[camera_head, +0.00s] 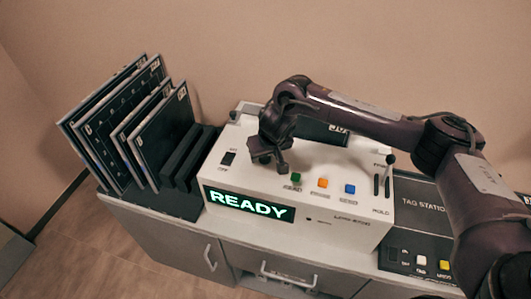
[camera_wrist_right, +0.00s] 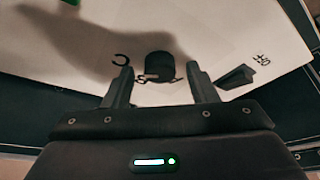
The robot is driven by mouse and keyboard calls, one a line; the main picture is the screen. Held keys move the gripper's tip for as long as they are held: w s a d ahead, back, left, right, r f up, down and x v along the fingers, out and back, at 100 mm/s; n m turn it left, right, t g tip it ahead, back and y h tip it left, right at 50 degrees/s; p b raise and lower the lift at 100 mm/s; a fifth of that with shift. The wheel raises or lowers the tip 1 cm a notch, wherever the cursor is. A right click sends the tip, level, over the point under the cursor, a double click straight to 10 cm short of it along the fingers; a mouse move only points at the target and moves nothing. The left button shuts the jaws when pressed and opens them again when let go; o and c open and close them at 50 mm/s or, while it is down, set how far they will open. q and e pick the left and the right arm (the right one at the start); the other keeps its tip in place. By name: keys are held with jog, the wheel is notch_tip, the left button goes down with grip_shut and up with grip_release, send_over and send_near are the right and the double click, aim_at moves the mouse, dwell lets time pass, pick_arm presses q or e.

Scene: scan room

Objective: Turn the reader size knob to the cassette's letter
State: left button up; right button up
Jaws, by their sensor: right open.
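The reader (camera_head: 330,195) is a white box with a lit green READY display (camera_head: 248,204). Its black size knob (camera_wrist_right: 160,66) shows in the right wrist view with dark letters around it; a C is on its left, an S is below it, and others are partly covered. My right gripper (camera_head: 272,166) is over the reader's top and hides the knob in the head view. In the wrist view the open fingers (camera_wrist_right: 162,88) stand apart on either side of the knob's near edge. A dark cassette (camera_head: 338,136) with a small white label sits at the reader's back; its letter is unreadable. My left gripper is out of view.
A rack (camera_head: 178,205) with several dark cassettes stands left of the reader. Green (camera_head: 296,177), orange (camera_head: 322,183) and blue (camera_head: 350,188) buttons, a lever (camera_head: 389,160) and a black rocker switch (camera_head: 228,158) surround the gripper. The tag station (camera_head: 422,226) is at right.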

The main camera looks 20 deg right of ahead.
jog(key=c, duration=1)
jog(key=shift+o, duration=0.2)
